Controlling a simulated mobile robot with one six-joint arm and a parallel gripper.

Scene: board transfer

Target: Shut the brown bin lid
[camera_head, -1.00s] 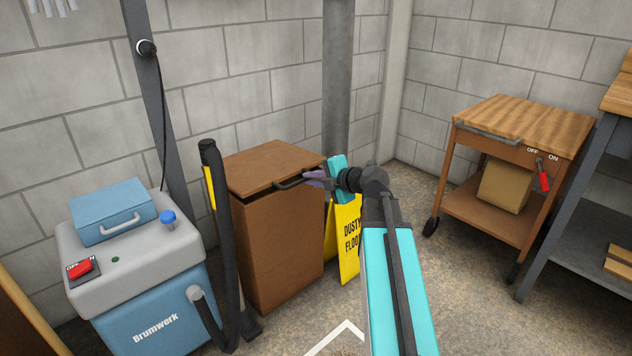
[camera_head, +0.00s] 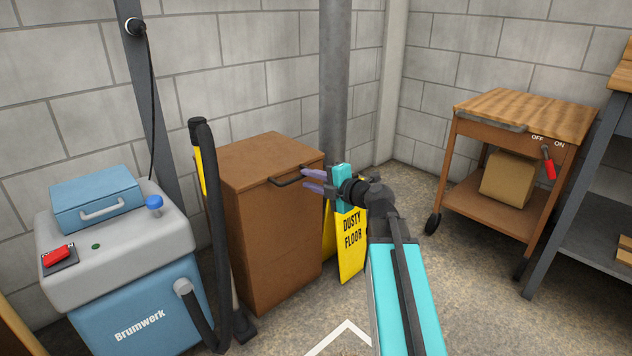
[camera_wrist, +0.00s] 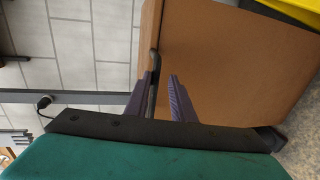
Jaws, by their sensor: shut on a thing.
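The brown bin (camera_head: 272,240) stands against the block wall in the head view. Its brown lid (camera_head: 255,156) lies level on top, with no open gap visible at the front. A dark bar handle (camera_head: 286,181) is at the lid's front edge. My gripper (camera_head: 306,181) is at the right end of this handle, its purple fingers shut on it. In the wrist view, the handle (camera_wrist: 152,72) lies between the fingers, close to the left one, with the bin's brown face (camera_wrist: 225,60) behind. The fingers partly hide the handle.
A blue-grey vacuum machine (camera_head: 125,235) with a black hose (camera_head: 215,230) stands close at the bin's left. A yellow "dusty floor" sign (camera_head: 351,245) and a grey pipe (camera_head: 333,80) are at its right. A wooden cart (camera_head: 520,110) stands further right. Floor between is clear.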

